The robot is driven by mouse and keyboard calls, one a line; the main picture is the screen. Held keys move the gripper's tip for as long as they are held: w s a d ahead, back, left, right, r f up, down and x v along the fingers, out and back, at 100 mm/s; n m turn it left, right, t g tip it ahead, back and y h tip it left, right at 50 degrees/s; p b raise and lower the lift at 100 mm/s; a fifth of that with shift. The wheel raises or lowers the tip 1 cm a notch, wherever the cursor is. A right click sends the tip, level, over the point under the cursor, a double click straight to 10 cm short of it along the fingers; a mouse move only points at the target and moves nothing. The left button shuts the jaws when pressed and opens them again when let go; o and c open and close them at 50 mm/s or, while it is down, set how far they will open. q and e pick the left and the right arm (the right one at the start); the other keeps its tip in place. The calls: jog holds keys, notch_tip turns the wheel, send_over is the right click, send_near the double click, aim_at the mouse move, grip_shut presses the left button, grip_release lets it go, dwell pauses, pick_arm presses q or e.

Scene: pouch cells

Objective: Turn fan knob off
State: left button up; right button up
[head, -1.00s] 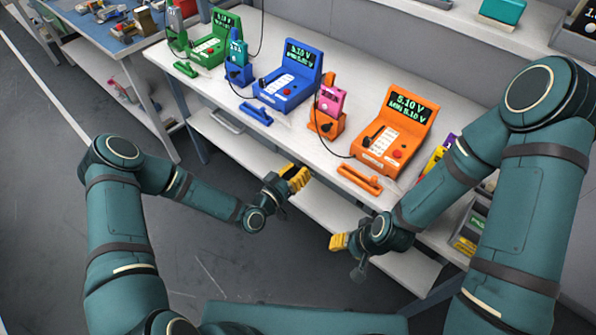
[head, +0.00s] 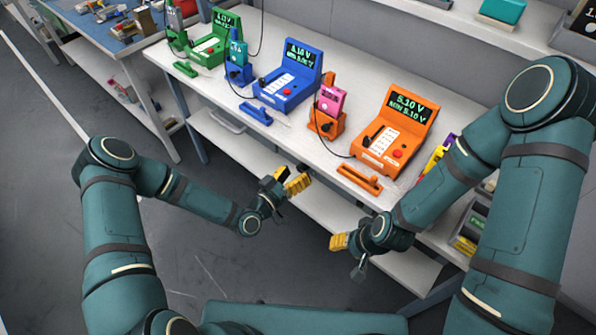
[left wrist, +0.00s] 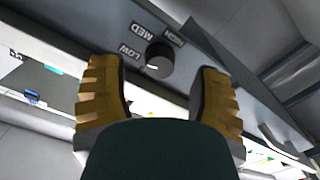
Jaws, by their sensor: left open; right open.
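The round black fan knob (left wrist: 159,57) sits on a dark panel with the labels LOW, MED and HIGH around it in the left wrist view. A small white mark is on its lower side; no OFF label is readable. In the head view a small dark knob (head: 303,168) shows at the bench's front edge, just beyond the fingers. My left gripper (head: 288,180) is open, and its yellow fingers (left wrist: 158,80) stand on either side of the knob in the left wrist view, apart from it. My right gripper (head: 341,242) is open and empty below the bench front.
On the white bench (head: 370,85) stand a green tester (head: 212,43), a blue tester (head: 288,78) and an orange tester (head: 390,135). A pink pouch cell (head: 332,99) stands in an orange holder. A lower shelf (head: 240,155) runs under the bench.

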pick_arm(q)
jog(key=v, duration=1)
jog(key=shift+s+a, duration=0.15)
jog(key=shift+s, duration=0.1)
